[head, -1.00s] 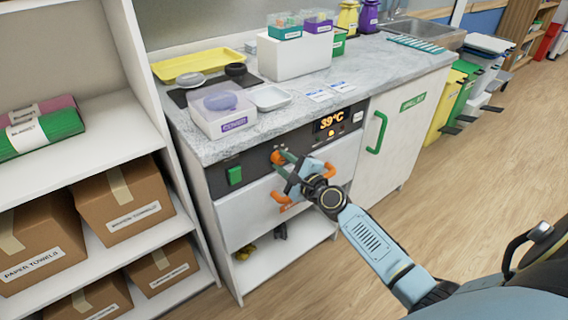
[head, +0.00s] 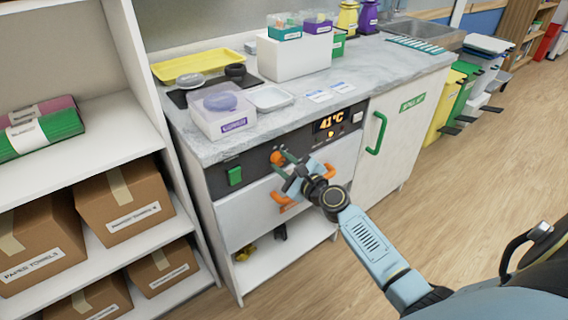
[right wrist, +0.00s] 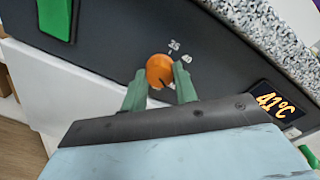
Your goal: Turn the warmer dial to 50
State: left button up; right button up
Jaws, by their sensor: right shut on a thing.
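The warmer dial is an orange round knob (head: 278,157) on the dark control panel (head: 254,166) under the worktop. It also shows in the right wrist view (right wrist: 159,70), with a dark pointer mark and small white numbers around it, partly hidden. My left gripper is not in view.
A green switch (head: 235,175) sits left of the dial. Orange handles (head: 281,199) of the white drawer front are just below my right gripper. A lidded clear box (head: 222,110) and a white tray (head: 270,97) stand on the worktop above. Open floor lies to the right.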

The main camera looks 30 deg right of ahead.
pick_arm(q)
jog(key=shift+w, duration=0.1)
pick_arm(e)
jog(key=o, duration=1)
jog(key=shift+s, duration=0.55)
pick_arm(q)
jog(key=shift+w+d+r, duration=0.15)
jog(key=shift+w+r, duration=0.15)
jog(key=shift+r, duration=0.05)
pick_arm(e)
jog(key=shift+s+d+r, duration=0.1)
jog(key=shift+s+d, duration=0.1)
jog(key=shift+s, duration=1.85)
jog(key=shift+s+d+r, duration=0.1)
jog(key=shift+s+d, duration=0.15)
jog(key=shift+s, duration=1.8)
jog(key=shift+s+d+r, duration=0.1)
jog(key=shift+s+d, duration=0.1)
jog(key=shift+s, duration=1.85)
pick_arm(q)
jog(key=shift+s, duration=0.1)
